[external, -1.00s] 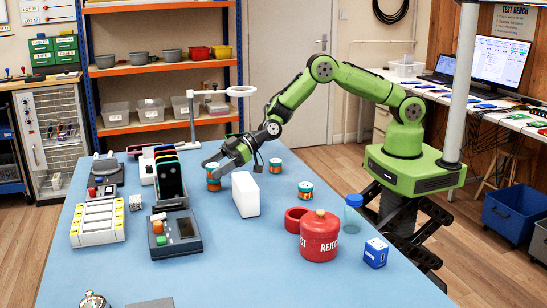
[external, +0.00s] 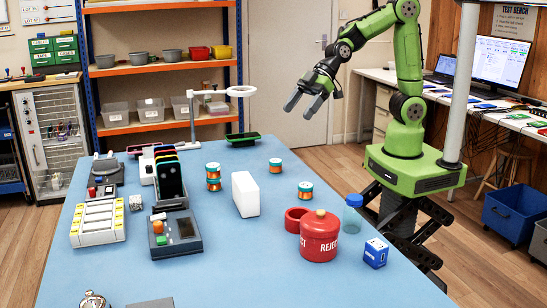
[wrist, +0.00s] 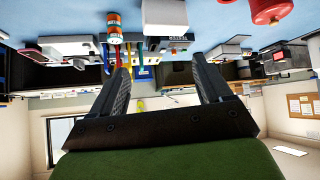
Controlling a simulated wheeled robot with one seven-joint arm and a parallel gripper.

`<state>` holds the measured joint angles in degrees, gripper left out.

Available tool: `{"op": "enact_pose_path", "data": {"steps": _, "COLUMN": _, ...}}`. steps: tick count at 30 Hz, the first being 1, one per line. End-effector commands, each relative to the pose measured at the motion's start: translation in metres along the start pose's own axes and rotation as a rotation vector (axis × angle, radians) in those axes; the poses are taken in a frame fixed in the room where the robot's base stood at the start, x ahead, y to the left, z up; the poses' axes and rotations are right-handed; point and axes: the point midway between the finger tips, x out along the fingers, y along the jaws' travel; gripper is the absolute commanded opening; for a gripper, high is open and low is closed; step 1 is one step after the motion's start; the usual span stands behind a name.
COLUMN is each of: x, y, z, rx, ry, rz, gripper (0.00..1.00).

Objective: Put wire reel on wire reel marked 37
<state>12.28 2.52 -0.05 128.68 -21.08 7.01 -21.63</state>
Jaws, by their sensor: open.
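Two wire reels (external: 213,177) with orange and teal bands stand stacked one on the other on the blue table, left of a white block. The stack also shows in the wrist view (wrist: 114,27). Another wire reel (external: 275,165) stands on the table behind the white block. A further wire reel (external: 305,190) stands to the right of the block. I cannot read any number on the reels. My gripper (external: 305,106) is open and empty, raised high above the table's far right side, apart from all the reels. Its two fingers (wrist: 168,85) show spread in the wrist view.
The white block (external: 245,194) stands mid-table. A phone rack (external: 170,182), grey device (external: 174,235) and ring-lamp stand (external: 192,122) are at left and back.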

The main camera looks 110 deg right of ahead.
Motion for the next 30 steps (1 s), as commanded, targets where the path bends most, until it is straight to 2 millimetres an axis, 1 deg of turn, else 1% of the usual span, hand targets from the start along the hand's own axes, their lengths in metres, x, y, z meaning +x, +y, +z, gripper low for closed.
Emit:
{"op": "enact_pose_path", "data": {"steps": 1, "x": -0.033, "y": -0.015, "z": 0.008, "rx": 0.006, "ry": -0.038, "rz": 0.021, "gripper": 0.78}}
{"op": "enact_pose_path", "data": {"steps": 2, "x": -0.050, "y": -0.022, "z": 0.017, "rx": 0.020, "ry": -0.071, "rz": 0.034, "gripper": 0.78}}
{"op": "enact_pose_path", "data": {"steps": 3, "x": -0.073, "y": -0.031, "z": 0.030, "rx": 0.043, "ry": -0.110, "rz": 0.054, "gripper": 0.78}}
{"op": "enact_pose_path", "data": {"steps": 5, "x": -0.106, "y": -0.042, "z": 0.054, "rx": 0.089, "ry": -0.165, "rz": 0.087, "gripper": 0.78}}
{"op": "enact_pose_path", "data": {"steps": 6, "x": -0.126, "y": -0.048, "z": 0.070, "rx": 0.125, "ry": -0.196, "rz": 0.109, "gripper": 0.78}}
{"op": "enact_pose_path", "data": {"steps": 9, "x": -0.162, "y": -0.058, "z": 0.108, "rx": 0.211, "ry": -0.256, "rz": 0.152, "gripper": 0.78}}
{"op": "enact_pose_path", "data": {"steps": 10, "x": -0.170, "y": -0.060, "z": 0.117, "rx": 0.233, "ry": -0.269, "rz": 0.161, "gripper": 0.78}}
{"op": "enact_pose_path", "data": {"steps": 12, "x": -0.181, "y": -0.063, "z": 0.132, "rx": 0.270, "ry": -0.290, "rz": 0.175, "gripper": 0.78}}
{"op": "enact_pose_path", "data": {"steps": 14, "x": -0.185, "y": -0.065, "z": 0.138, "rx": 0.286, "ry": -0.301, "rz": 0.180, "gripper": 0.78}}
{"op": "enact_pose_path", "data": {"steps": 21, "x": -0.186, "y": -0.065, "z": 0.139, "rx": 0.290, "ry": -0.305, "rz": 0.182, "gripper": 0.78}}
{"op": "enact_pose_path", "data": {"steps": 23, "x": -0.190, "y": -0.065, "z": 0.135, "rx": 0.290, "ry": -0.304, "rz": 0.181, "gripper": 0.78}}
{"op": "enact_pose_path", "data": {"steps": 28, "x": -0.216, "y": -0.063, "z": 0.108, "rx": 0.288, "ry": -0.303, "rz": 0.181, "gripper": 0.78}}
{"op": "enact_pose_path", "data": {"steps": 30, "x": -0.220, "y": -0.063, "z": 0.104, "rx": 0.288, "ry": -0.303, "rz": 0.181, "gripper": 0.78}}
